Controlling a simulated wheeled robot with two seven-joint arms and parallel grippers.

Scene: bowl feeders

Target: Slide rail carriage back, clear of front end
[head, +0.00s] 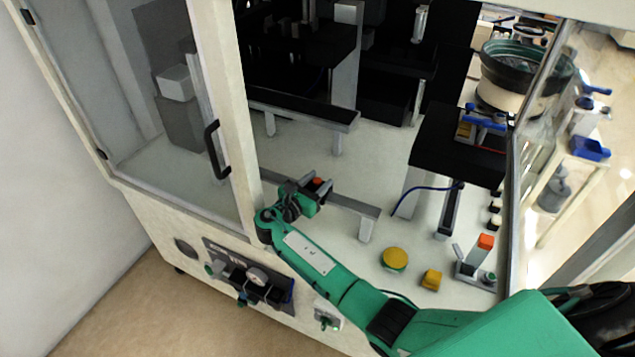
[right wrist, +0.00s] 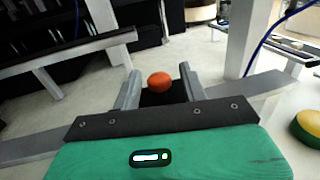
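A pale grey rail (head: 350,205) runs low above the white deck, on short legs, near the machine's front edge. A round orange-red knob (head: 318,181) sits on a dark block, apparently the carriage. The right wrist view shows the knob (right wrist: 160,82) and the black block (right wrist: 158,97) under it. My right gripper (head: 317,186) is over the rail, its two grey fingers on either side of the knob. Gaps show between the knob and both fingers, so it looks open. Whether the fingers touch the block is unclear. My left gripper is out of view.
A second, dark-topped rail (head: 305,110) lies behind. A door with a black handle (head: 215,150) is at left.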

